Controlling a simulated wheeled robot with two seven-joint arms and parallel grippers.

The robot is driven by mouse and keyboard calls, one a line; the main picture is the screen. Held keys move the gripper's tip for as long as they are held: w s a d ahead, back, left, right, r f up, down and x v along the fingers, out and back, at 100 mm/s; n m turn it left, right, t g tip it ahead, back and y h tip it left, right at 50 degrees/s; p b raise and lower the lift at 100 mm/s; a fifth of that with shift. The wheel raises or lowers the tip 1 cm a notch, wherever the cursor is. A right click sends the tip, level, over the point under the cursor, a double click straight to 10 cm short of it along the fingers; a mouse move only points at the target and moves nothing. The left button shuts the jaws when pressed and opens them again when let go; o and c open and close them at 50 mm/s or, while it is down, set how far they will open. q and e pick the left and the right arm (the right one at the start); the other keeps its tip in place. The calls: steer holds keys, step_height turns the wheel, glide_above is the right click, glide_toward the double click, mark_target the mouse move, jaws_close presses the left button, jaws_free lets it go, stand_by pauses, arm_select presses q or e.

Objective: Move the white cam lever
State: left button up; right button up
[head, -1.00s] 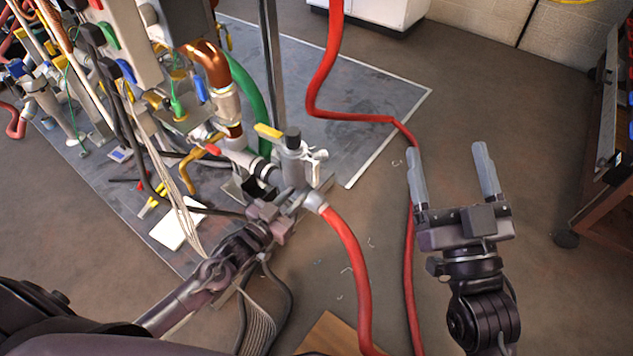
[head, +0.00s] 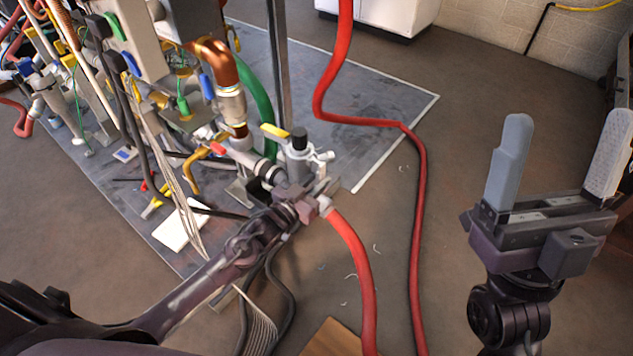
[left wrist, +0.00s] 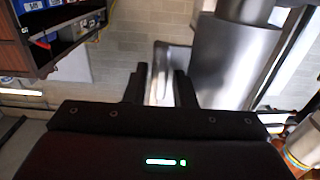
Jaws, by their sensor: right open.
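My left gripper (head: 312,196) is at the grey hose fitting where the red hose (head: 352,250) joins the valve (head: 299,155) with a yellow handle. A small pale lever-like part (head: 325,157) sticks out right of the valve; I cannot tell if it is the white cam lever. In the left wrist view the left fingers (left wrist: 161,88) stand apart, with a pale shiny part (left wrist: 160,75) between them or just beyond. Whether they grip it is unclear. My right gripper (head: 560,170) is open and empty, over the floor at right.
Pipes, cables and a copper pipe (head: 213,60) crowd the left. A second red hose (head: 418,200) runs down the floor between the grippers. A grey mat (head: 370,100) lies behind; a white cabinet (head: 385,12) stands at the back. The floor at centre right is mostly clear.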

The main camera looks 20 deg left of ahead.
arm_select(q)
jaws_close()
stand_by(0.3)
